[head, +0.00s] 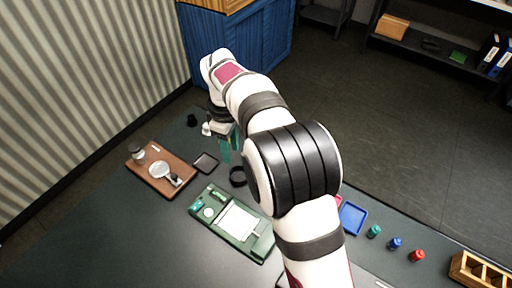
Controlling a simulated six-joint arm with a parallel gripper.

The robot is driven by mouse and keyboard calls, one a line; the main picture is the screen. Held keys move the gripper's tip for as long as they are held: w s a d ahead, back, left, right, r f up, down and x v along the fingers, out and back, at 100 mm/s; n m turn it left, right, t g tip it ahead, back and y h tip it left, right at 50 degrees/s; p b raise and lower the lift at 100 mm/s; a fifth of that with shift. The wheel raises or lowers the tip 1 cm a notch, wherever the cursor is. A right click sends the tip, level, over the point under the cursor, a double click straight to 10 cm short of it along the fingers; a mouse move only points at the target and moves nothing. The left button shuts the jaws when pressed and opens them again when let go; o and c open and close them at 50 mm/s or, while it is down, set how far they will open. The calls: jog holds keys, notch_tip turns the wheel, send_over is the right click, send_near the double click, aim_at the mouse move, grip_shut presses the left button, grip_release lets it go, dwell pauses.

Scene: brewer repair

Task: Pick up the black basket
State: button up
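Several dark items could be the black basket, and I cannot tell which one it is. A round black ring-like piece (238,176) lies on the table beside my arm. A flat black square tray (205,162) lies to its left. A small black piece (191,120) sits near the table's far edge. My gripper (226,150) hangs over the far part of the table, above and right of the square tray. Its fingers are small and partly hidden by my arm, so I cannot see whether they are open or hold anything.
A brown board (178,160) with metal parts is at the left. A green tray (262,249) with white and green pieces lies in front. Right of my arm are a blue tray (352,218), green (374,231), blue (395,243) and red (417,256) pieces, and a wooden box (480,270).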

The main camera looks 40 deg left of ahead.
aim_at(235, 181)
notch_tip(235, 181, down, 14)
jog(key=shift+s+d+r, duration=0.1)
jog(key=shift+c, duration=0.3)
grip_shut()
dwell(1.1)
